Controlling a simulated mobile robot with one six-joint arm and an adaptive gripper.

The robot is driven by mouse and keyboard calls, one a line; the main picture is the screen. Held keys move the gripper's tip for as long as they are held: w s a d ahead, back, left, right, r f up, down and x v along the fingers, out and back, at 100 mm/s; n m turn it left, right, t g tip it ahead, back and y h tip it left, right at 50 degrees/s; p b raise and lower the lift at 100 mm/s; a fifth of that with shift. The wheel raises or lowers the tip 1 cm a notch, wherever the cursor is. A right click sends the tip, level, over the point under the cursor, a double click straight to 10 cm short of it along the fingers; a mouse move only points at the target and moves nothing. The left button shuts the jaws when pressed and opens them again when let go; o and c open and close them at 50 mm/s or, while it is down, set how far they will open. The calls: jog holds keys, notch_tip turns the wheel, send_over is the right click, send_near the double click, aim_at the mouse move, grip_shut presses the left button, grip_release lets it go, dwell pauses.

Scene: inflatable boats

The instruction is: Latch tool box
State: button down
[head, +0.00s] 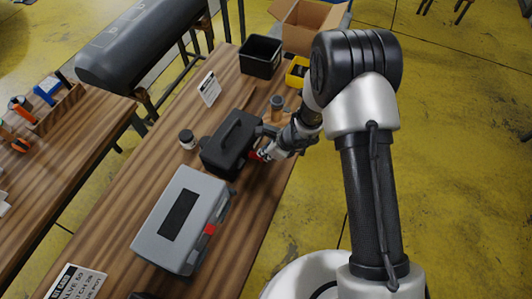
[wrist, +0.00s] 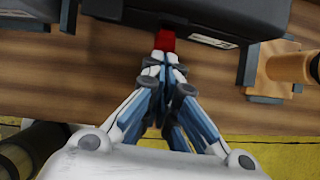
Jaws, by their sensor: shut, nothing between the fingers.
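A black tool box (head: 222,158) with a top handle stands on the wooden workbench, and its lid looks down. Its dark side also spans the top of the wrist view (wrist: 220,15). A red latch (wrist: 165,40) shows on its near side, just ahead of my fingertips. My gripper (wrist: 163,62) is shut and empty, its fingertips at or very close to the latch; I cannot tell if they touch. In the head view my gripper (head: 265,152) is at the box's right side. Whether the latch is fastened cannot be seen.
A grey tool box (head: 160,205) with a red latch (head: 210,229) stands nearer on the workbench (head: 112,228). A wooden block with a cylinder (wrist: 268,72) is close on the right.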

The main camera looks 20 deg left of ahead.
jog(key=shift+r, duration=0.1)
jog(key=shift+r+p, duration=0.5)
jog(key=shift+r, duration=0.2)
